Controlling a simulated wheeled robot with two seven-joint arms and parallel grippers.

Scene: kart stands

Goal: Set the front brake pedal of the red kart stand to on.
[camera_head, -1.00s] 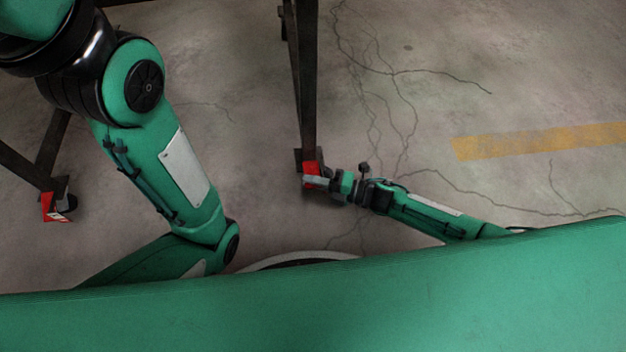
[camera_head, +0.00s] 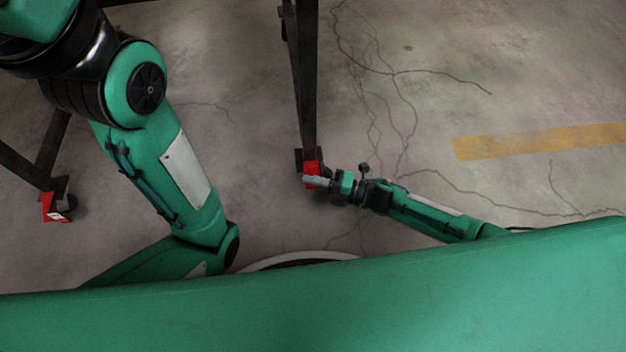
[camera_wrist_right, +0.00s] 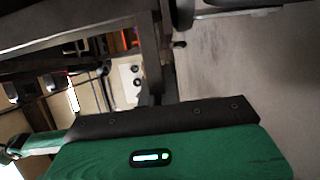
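The kart stand shows as dark metal legs in the head view. A red brake pedal (camera_head: 311,167) is on the caster at the foot of the middle leg (camera_head: 306,90). A second red pedal (camera_head: 50,207) is on the caster at lower left. My right gripper (camera_head: 316,182) is at the middle pedal, its grey fingertips overlapping the pedal's near edge; I cannot tell if they touch. The fingers look like one slim bar, so their opening is unclear. They do not show in the right wrist view. My left gripper is out of view; only the arm shows.
The cracked concrete floor is clear to the right, with a worn yellow stripe (camera_head: 540,141). My left arm covers part of the space between the two casters. The right wrist view shows dark stand bars (camera_wrist_right: 80,28) close by and blurred items behind them.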

